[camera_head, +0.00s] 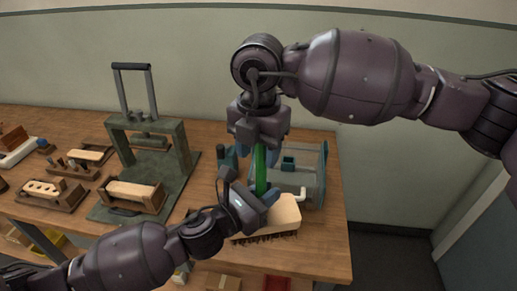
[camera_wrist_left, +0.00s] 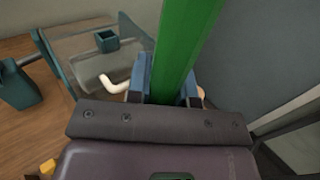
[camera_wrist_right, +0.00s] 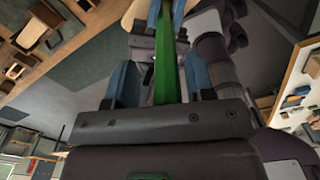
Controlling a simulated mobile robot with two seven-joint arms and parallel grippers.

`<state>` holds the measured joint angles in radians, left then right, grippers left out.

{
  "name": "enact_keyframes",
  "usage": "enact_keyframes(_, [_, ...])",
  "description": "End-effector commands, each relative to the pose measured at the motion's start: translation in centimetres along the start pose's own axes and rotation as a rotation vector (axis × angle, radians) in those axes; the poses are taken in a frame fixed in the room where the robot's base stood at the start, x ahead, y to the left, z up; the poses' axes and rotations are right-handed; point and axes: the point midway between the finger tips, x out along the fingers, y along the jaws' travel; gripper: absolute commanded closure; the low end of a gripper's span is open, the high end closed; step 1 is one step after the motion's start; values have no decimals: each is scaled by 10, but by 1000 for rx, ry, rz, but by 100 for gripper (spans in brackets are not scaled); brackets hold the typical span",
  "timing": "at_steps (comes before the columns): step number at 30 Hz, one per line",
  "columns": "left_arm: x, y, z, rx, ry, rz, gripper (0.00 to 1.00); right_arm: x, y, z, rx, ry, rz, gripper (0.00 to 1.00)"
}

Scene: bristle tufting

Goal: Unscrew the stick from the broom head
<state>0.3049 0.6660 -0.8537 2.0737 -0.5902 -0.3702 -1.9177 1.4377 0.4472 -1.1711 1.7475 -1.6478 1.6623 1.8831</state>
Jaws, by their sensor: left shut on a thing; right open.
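The green stick (camera_head: 261,170) stands upright over the broom head (camera_head: 286,213), a pale wooden block with dark bristles at the right end of the table. My left gripper (camera_head: 262,199) is shut on the lower part of the stick, just above the head; the left wrist view shows the stick (camera_wrist_left: 182,45) between its blue fingers. My right gripper (camera_head: 257,150) points down at the upper part of the stick. In the right wrist view its blue fingers are apart, with the stick (camera_wrist_right: 165,70) between them. The joint of stick and head is hidden by my left gripper.
A clear-sided teal machine (camera_head: 312,175) with a white crank stands right behind the broom head. A green press (camera_head: 150,150) with a tall handle stands left of the grippers. Wooden fixtures (camera_head: 60,190) fill the table's left side. The table's front right corner is clear.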

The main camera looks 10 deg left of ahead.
Motion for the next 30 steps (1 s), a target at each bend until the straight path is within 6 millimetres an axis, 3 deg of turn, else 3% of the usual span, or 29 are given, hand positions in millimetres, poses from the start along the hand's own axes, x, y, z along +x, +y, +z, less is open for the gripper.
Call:
enact_keyframes(7, [0, 2, 1, 0, -1, 3, 100, -6, 0, 0, -1, 0, -2, 51])
enact_keyframes(15, [0, 2, 1, -1, -1, 5, 100, -37, 0, -1, -1, 1, -2, 51])
enact_keyframes(22, [0, 2, 1, -1, -1, 5, 100, -51, 0, 0, 27, 0, -4, 48])
enact_keyframes(30, [0, 2, 1, -1, -1, 5, 100, -99, -2, 2, 257, -3, -3, 48])
